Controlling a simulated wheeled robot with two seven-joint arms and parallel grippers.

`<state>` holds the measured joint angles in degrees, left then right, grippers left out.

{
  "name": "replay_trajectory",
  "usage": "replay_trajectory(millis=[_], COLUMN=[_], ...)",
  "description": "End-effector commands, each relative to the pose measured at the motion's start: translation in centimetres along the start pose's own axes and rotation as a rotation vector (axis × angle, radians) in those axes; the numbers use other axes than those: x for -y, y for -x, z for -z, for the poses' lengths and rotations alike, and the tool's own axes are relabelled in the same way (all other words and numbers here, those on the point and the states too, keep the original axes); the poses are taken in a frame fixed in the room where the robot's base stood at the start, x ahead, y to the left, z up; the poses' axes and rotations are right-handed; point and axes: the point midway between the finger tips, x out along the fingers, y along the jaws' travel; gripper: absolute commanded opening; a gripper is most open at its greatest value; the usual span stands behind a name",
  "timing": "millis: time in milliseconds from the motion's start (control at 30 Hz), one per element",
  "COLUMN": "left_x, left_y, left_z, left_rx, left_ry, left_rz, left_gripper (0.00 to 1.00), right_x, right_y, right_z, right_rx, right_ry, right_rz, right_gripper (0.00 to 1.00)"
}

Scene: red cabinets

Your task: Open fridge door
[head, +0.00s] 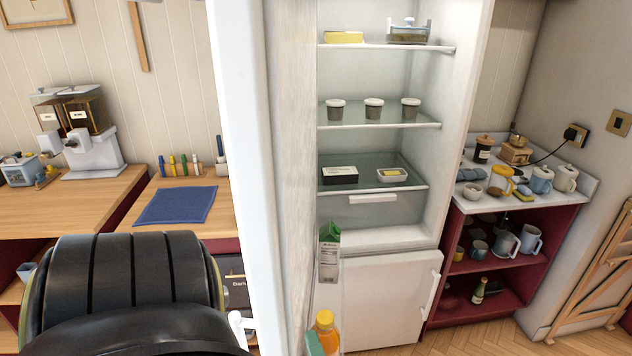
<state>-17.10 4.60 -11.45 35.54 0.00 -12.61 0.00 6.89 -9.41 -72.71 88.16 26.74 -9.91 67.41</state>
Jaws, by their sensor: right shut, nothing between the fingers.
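The fridge (370,150) stands open in the middle of the head view, with its lit shelves exposed. Its door (240,150) is swung out towards me and shows as a tall white slab, nearly edge-on. A small white fitting (241,328) shows low at the door's left side; it may be part of the handle. The black ribbed end of my right arm with the gripper (130,290) fills the lower left, on the outer side of the door. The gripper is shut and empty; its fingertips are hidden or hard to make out. My left gripper is out of view.
A milk carton (329,252) and an orange-capped bottle (325,332) sit along the door's inner side. The lower fridge compartment (385,300) is closed. A wooden counter (110,200) lies left, a red shelf unit (510,250) right. Some floor (490,335) is clear.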

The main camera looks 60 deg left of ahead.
Motion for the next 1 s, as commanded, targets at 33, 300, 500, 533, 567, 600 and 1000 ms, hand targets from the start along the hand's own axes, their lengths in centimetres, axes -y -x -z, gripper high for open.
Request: replay_trajectory(millis=[33,300,500,533,567,600,1000], left_x=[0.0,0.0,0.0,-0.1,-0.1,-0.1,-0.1], left_y=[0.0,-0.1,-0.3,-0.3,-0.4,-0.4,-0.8], left_z=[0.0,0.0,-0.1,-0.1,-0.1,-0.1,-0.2], left_rx=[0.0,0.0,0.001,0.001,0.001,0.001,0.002], left_ry=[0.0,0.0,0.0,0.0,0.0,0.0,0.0], left_rz=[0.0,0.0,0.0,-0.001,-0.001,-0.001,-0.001], left_gripper=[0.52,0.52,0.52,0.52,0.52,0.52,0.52], right_x=[0.0,-0.1,-0.2,-0.2,-0.2,-0.2,0.0], right_y=[0.0,2.0,6.1,6.7,7.4,8.2,13.2], right_z=[0.0,0.0,-0.1,0.0,0.0,0.0,-0.1], right_rx=[0.0,-0.001,0.0,0.0,0.0,-0.001,0.001], right_ry=[0.0,-0.001,-0.002,-0.002,-0.001,0.0,0.0], right_rz=[0.0,-0.002,-0.002,-0.003,-0.003,-0.002,0.0], right_gripper=[0.0,0.0,0.0,0.0,0.0,0.0,0.0])
